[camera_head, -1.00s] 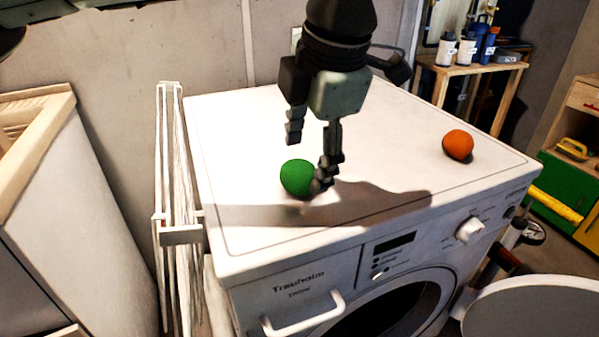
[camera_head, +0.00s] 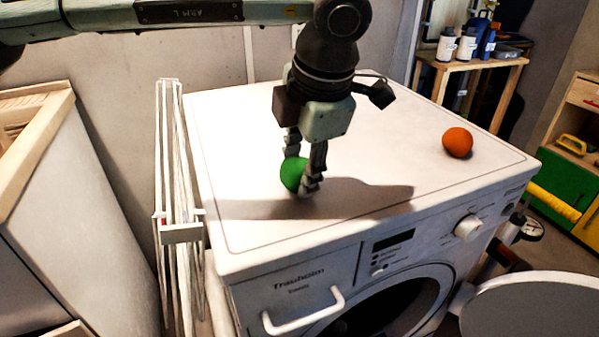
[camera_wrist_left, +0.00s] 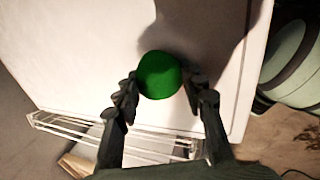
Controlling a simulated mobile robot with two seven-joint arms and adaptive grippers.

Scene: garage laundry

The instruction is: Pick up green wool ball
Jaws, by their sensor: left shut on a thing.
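The green wool ball (camera_head: 291,174) is at the washing machine's white top (camera_head: 240,150), left of its middle. My left gripper (camera_head: 302,178) points down and is shut on the ball, one finger on each side. In the left wrist view the green ball (camera_wrist_left: 159,75) sits between the two fingertips (camera_wrist_left: 160,84). I cannot tell whether the ball still touches the top. My right gripper is not in view.
An orange ball (camera_head: 457,142) lies on the right of the machine top. A white folding rack (camera_head: 172,200) stands against the machine's left side. A wooden shelf (camera_head: 475,70) with bottles stands behind right. The round door (camera_head: 530,303) stands open in front.

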